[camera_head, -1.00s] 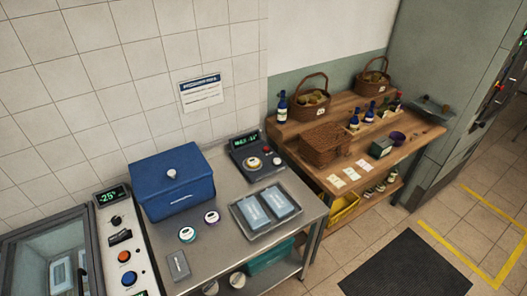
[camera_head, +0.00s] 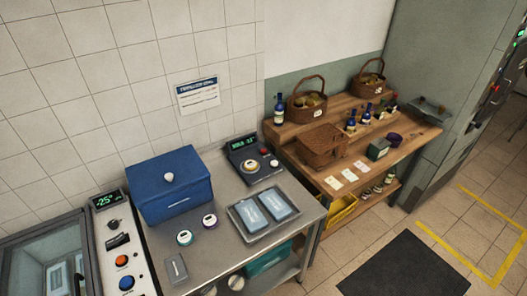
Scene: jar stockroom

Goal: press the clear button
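A dark control box (camera_head: 254,161) with a lit green display (camera_head: 243,143) stands at the back of the steel table. On its face are a pale round knob or button (camera_head: 251,165), a red button (camera_head: 264,151) and a white button (camera_head: 274,163). A white panel at the left (camera_head: 116,240) has a display reading about -25°, a black knob, an orange-red button (camera_head: 121,261) and a blue button (camera_head: 127,283). No label is readable, so I cannot tell which button is the clear button. Neither of my grippers is in view.
On the steel table (camera_head: 215,265) are a blue lidded box (camera_head: 168,185), a tray (camera_head: 262,235) with two blue packs, two small round jars and a grey flat piece. A wooden table (camera_head: 345,200) with baskets and bottles stands right. A dark mat (camera_head: 405,265) lies on open floor.

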